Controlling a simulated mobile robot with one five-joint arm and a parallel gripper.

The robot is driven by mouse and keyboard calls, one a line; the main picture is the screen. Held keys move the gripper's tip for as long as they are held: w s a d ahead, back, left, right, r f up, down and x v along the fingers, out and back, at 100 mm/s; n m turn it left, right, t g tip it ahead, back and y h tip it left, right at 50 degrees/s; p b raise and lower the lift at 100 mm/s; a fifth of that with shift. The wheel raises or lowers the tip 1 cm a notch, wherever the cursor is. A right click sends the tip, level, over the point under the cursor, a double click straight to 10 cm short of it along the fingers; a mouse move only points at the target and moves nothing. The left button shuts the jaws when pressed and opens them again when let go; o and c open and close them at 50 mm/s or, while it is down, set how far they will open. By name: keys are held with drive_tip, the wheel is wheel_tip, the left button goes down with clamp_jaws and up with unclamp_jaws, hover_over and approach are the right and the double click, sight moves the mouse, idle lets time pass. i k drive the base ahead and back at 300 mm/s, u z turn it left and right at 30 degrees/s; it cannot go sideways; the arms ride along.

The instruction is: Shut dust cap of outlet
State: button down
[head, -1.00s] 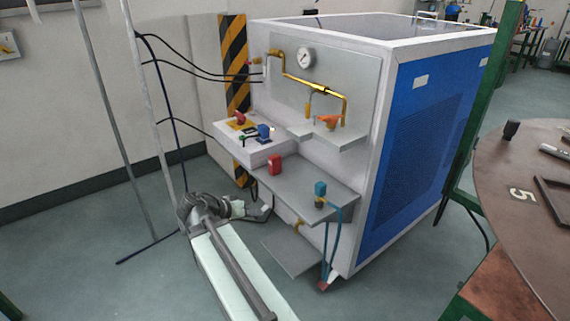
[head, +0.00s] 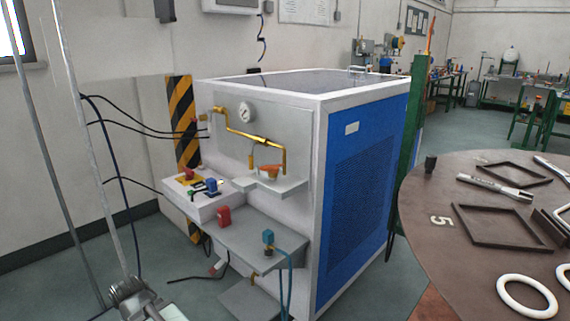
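The gas generator is a white cabinet with a blue side panel (head: 362,190), standing in the middle of the head view. Its front has a round gauge (head: 246,112), a brass pipe (head: 240,132) and an orange handle (head: 270,171) above a small ledge. A red block (head: 224,217) and a teal fitting (head: 268,237) with hoses sit on the lower shelf. I cannot tell which part is the outlet's dust cap or whether it is open. Part of my arm shows at the bottom left, apart from the cabinet. I cannot make out my gripper's fingers.
A round brown table (head: 420,215) with frames, white rings and tools stands at right, close to a green post (head: 411,150). A control box (head: 202,205) with knobs projects from the front. Some floor is clear between cabinet and table.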

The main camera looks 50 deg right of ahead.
sight(273, 166)
drive_tip(key=z, duration=0.35)
drive_tip(key=k, duration=1.15)
drive_tip(key=z, duration=0.15)
drive_tip(key=i, duration=0.95)
drive_tip(key=u, duration=0.7)
drive_tip(key=i, duration=1.1)
drive_tip(key=z, duration=0.3)
